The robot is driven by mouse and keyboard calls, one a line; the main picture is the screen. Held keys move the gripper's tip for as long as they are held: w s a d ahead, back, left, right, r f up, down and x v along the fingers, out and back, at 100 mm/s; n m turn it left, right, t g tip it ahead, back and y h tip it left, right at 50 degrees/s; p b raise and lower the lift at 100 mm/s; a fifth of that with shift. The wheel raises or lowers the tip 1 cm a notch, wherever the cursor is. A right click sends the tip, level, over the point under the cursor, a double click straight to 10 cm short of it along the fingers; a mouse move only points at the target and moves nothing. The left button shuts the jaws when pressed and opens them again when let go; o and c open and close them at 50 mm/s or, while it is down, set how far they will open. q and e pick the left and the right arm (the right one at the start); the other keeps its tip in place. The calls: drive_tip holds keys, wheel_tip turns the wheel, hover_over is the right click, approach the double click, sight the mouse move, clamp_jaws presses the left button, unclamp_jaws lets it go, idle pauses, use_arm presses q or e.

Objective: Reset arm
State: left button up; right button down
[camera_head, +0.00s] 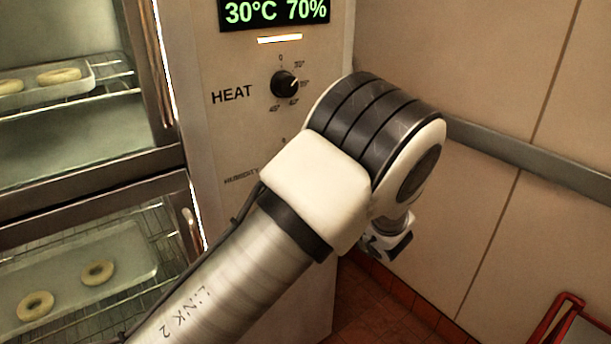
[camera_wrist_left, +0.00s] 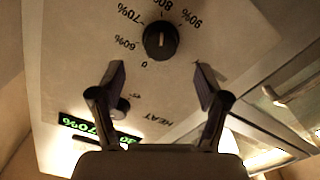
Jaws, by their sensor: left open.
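My left arm reaches up from the bottom left of the head view, in front of a metal cabinet's control panel. My left gripper (camera_head: 388,246) hangs below the wrist on the right and is mostly hidden behind my arm there. In the left wrist view, my left gripper (camera_wrist_left: 159,82) has its two fingers spread wide with nothing between them. The panel looks upside down there, with the humidity knob (camera_wrist_left: 160,40) ahead of the fingertips, apart from them as far as I can tell. My right gripper is not in view.
The black HEAT knob (camera_head: 284,84) sits below a display (camera_head: 274,12) reading 30°C 70%. Glass-fronted compartments at left hold ring-shaped doughnuts (camera_head: 98,272) on trays (camera_head: 60,296). A wall rail (camera_head: 540,158) runs along the right, and a red-framed object (camera_head: 570,325) stands at bottom right.

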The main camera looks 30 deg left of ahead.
use_arm(q)
drive_tip(key=shift+a+f, duration=0.1)
drive_tip(key=shift+a, duration=0.05)
drive_tip(key=s+a+f+m+h, duration=0.2)
drive_tip(key=s+f+m, duration=0.25)
drive_tip(key=f, duration=0.55)
drive_tip(key=s+a+f+m+h, duration=0.25)
drive_tip(key=s+f, duration=0.25)
drive_tip(key=f, duration=0.5)
drive_tip(key=s+a+f+m+h, duration=0.1)
drive_tip(key=s+f+m+h, duration=0.25)
drive_tip(key=f, duration=0.65)
drive_tip(key=s+d+f+m+g+h, duration=0.3)
drive_tip(key=s+d, duration=0.3)
drive_tip(key=s, duration=0.5)
drive_tip(key=s+d+f+m+g+h, duration=0.4)
drive_tip(key=s+d+f+m+h, duration=0.1)
drive_tip(key=s, duration=0.5)
drive_tip(key=shift+s+d+m+h, duration=0.35)
drive_tip(key=shift+s+d+h, duration=0.05)
drive_tip(key=shift+d, duration=0.45)
drive_tip(key=shift+f, duration=0.1)
